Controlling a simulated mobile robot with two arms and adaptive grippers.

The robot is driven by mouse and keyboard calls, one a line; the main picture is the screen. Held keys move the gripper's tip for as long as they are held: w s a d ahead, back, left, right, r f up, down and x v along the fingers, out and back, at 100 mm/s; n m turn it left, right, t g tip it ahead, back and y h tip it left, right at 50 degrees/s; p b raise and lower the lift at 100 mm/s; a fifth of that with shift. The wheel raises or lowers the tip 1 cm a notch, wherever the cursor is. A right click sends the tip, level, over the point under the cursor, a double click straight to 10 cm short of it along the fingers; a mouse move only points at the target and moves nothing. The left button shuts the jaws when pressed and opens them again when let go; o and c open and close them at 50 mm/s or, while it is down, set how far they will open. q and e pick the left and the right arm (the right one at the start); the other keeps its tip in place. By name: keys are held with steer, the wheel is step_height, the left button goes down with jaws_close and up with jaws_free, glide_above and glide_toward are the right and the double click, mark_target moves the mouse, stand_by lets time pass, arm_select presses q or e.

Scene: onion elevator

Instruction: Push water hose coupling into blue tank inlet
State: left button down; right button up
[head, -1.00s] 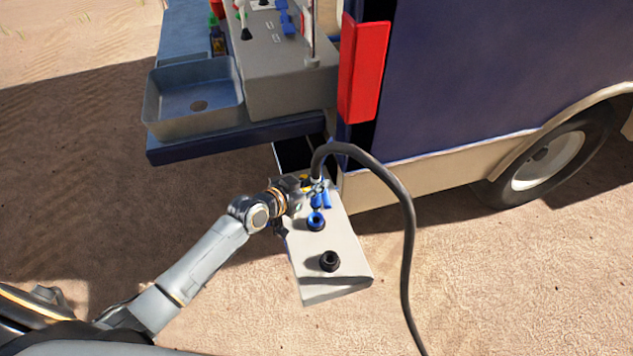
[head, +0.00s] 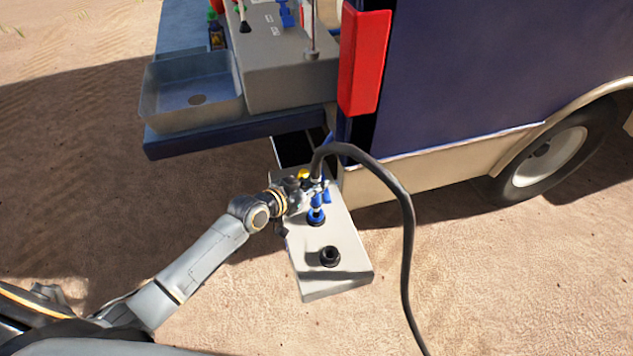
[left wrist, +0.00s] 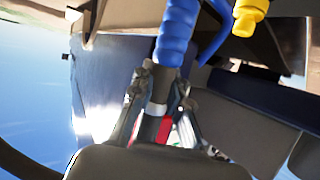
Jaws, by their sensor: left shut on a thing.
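The water hose (head: 408,220) is black and arches up from my left gripper, then drops to the ground at right. My left gripper (head: 314,187) is shut on the hose coupling, whose blue end (head: 316,200) points down at the blue tank inlet (head: 316,218). In the head view the blue end overlaps the inlet; I cannot tell how far it is inside. In the left wrist view the gripper's fingers (left wrist: 158,98) close around the dark part of the coupling, with its ribbed blue part (left wrist: 177,35) beyond. My right gripper is not in view.
The inlet sits on a pale box (head: 345,278) with a black inlet (head: 330,257) nearer the front. A yellow part (head: 304,173) is beside the gripper. A sink (head: 190,95) and shelf are above left; the blue vehicle (head: 470,75) stands at right. Sand in front is free.

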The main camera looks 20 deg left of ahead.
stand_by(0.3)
arm_select(q)
steer(key=shift+f, duration=0.15)
steer(key=shift+f+b, duration=0.55)
steer(key=shift+b, duration=0.05)
steer(key=shift+f, duration=0.15)
steer(key=shift+f+b, duration=0.4)
steer(key=shift+b, duration=0.05)
steer(key=shift+f, duration=0.2)
stand_by(0.3)
steer(key=shift+f+b, duration=0.3)
steer(key=shift+b, duration=0.1)
steer(key=shift+f, duration=0.35)
